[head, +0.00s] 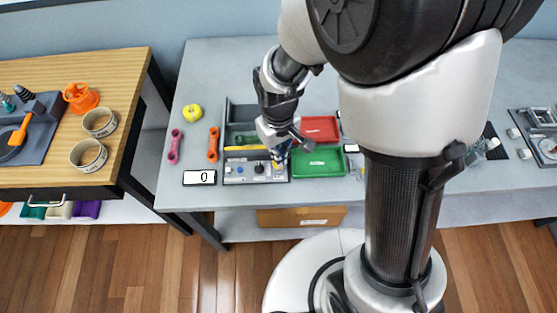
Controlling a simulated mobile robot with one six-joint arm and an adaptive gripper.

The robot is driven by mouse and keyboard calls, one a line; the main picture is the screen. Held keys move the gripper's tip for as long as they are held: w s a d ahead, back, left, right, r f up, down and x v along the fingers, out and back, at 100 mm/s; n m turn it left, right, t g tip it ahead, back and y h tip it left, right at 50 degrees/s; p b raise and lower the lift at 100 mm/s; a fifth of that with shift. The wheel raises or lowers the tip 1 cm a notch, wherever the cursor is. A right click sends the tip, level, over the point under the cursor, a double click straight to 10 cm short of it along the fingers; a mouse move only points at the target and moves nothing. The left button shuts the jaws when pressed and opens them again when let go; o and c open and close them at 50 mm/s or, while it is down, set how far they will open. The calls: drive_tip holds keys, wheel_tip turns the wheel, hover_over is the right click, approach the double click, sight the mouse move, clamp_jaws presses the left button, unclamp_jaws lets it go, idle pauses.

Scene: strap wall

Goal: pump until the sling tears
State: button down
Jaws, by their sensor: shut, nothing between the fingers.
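A grey control panel (241,174) with small knobs and buttons, one of them blue, sits at the front of the grey table. A white display (199,178) to its left reads 0. My gripper (279,161) is shut and empty, pointing down at the right end of the panel. I cannot tell whether it touches anything there. It hides part of the panel and the tray behind. I cannot tell whether either is the sling, and no pump is clearly recognisable.
A grey compartment tray (228,122) stands behind the panel. A red tray (322,128) and a green tray (318,163) lie to the right. A wooden table (120,70) with rings and an orange cup stands left.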

drive_tip(key=shift+f, duration=0.1)
drive_tip(key=shift+f+b, duration=1.3)
drive_tip(key=shift+f, duration=0.3)
drive_tip(key=shift+r, duration=0.1)
drive_tip(key=shift+r+p, duration=1)
drive_tip(key=shift+r, duration=0.05)
drive_tip(key=shift+f, duration=0.15)
idle(0.7)
drive_tip(key=shift+f+b, duration=0.95)
drive_tip(key=shift+f, duration=0.15)
drive_tip(key=shift+r, duration=0.25)
drive_tip(key=shift+r+p, duration=1)
